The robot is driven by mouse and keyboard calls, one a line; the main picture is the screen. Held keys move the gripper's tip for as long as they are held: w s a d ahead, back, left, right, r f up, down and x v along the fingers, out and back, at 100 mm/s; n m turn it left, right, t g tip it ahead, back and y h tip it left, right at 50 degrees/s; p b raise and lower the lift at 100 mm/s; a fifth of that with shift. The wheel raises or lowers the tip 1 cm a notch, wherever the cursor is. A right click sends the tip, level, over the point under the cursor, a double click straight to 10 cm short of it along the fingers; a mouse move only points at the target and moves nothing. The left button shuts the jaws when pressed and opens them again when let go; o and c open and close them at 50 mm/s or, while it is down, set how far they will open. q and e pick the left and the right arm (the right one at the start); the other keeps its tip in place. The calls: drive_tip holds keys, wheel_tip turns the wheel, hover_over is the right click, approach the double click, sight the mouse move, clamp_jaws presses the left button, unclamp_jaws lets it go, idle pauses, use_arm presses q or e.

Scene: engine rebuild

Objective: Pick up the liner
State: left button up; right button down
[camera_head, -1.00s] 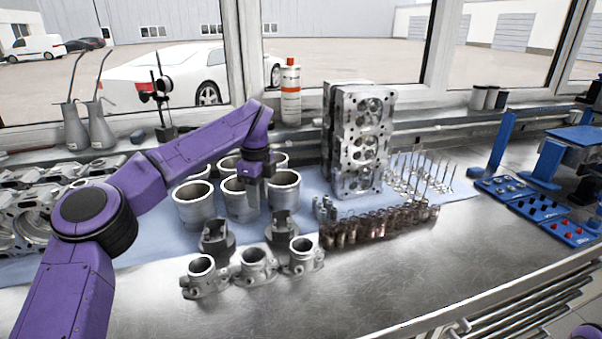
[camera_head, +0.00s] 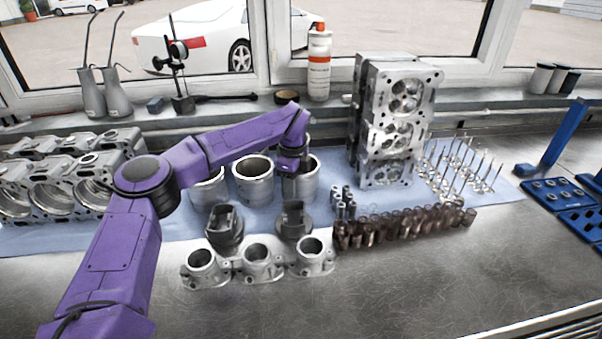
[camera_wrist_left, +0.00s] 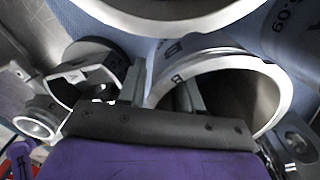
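Several grey metal cylinder liners stand upright on the blue mat; three show clearly in the head view: a left one (camera_head: 208,193), a middle one (camera_head: 253,185) and a right one (camera_head: 301,188). My left gripper (camera_head: 291,167) is down at the rim of the right liner. In the left wrist view its two fingers (camera_wrist_left: 162,92) stand apart, one inside and one outside the near liner's rim (camera_wrist_left: 240,62). The wall passes between them; whether they touch it is hard to tell. My right gripper is not in view.
Pistons (camera_head: 224,226) and a row of throttle-like housings (camera_head: 257,258) stand in front of the liners. A cylinder head stack (camera_head: 390,120) and copper-coloured springs (camera_head: 400,226) are to the right. Engine blocks (camera_head: 60,185) are at the left.

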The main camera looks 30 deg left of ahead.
use_arm(q)
drive_tip(key=shift+w+f, duration=0.1)
drive_tip(key=shift+f, duration=0.45)
drive_tip(key=shift+a, duration=0.1)
drive_tip(key=shift+s+r, duration=0.1)
drive_tip(key=shift+s, duration=0.2)
drive_tip(key=shift+s+r, duration=0.1)
drive_tip(key=shift+c, duration=0.9)
clamp_jaws()
